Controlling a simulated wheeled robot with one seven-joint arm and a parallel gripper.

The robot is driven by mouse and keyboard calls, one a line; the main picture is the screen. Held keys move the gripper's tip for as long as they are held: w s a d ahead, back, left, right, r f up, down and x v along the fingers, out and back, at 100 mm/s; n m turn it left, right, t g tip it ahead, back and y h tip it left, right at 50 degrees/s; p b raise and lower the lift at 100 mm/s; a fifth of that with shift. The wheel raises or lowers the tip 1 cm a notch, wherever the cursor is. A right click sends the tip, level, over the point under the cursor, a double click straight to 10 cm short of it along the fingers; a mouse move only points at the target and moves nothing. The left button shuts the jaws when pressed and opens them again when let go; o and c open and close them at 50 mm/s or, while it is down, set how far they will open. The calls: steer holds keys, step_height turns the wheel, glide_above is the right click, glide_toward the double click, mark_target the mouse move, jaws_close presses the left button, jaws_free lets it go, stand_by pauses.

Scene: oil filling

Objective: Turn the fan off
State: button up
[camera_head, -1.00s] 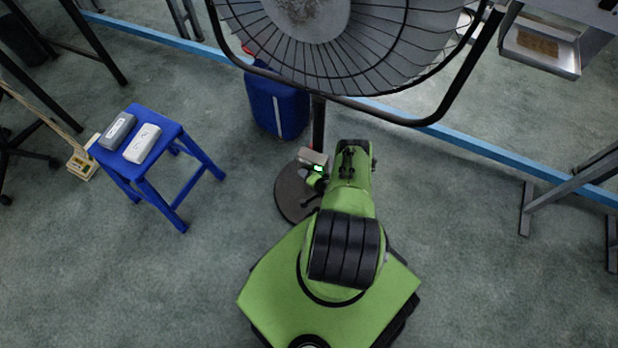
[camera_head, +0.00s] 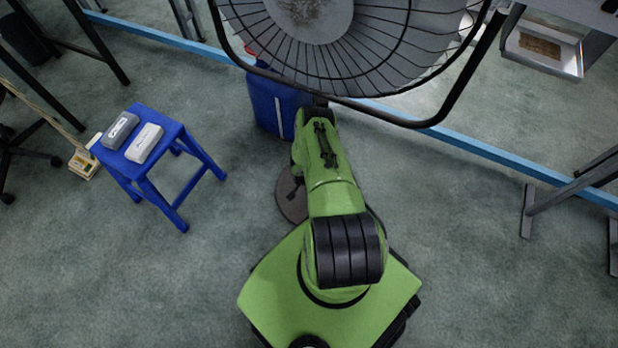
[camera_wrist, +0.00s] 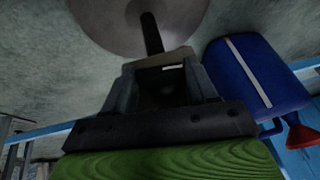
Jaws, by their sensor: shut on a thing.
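The large fan (camera_head: 330,45) stands in front of me at the top of the head view, with its wire cage and grey hub. Its round base (camera_head: 291,197) is partly hidden by my arm, and so is most of its pole. In the wrist view, the base (camera_wrist: 125,22) and dark pole (camera_wrist: 151,35) lie beyond the jaws. My gripper (camera_wrist: 161,84) is shut on the fan's box (camera_wrist: 172,61) on the pole. The box's pale edge shows between the fingertips; its switch is not discernible. My arm hides the gripper in the head view.
A blue stool (camera_head: 180,138) with two small boxes stands at the left. A blue container (camera_head: 273,105) stands behind the pole and shows close by in the wrist view (camera_wrist: 255,75). A blue floor strip (camera_head: 480,150) crosses behind.

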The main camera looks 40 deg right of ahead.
steer(key=shift+w+a+g, duration=0.1)
steer(key=shift+w+g, duration=0.05)
steer(key=shift+g, duration=0.35)
stand_by(0.3)
steer(key=o, duration=1.1)
steer(key=shift+g, duration=0.3)
steer(key=shift+c, duration=0.2)
steer(key=p+v, duration=0.7)
steer(key=v, duration=0.8)
steer(key=shift+a+r+p, duration=0.2)
steer(key=shift+a+p, duration=0.15)
steer(key=shift+a, duration=0.05)
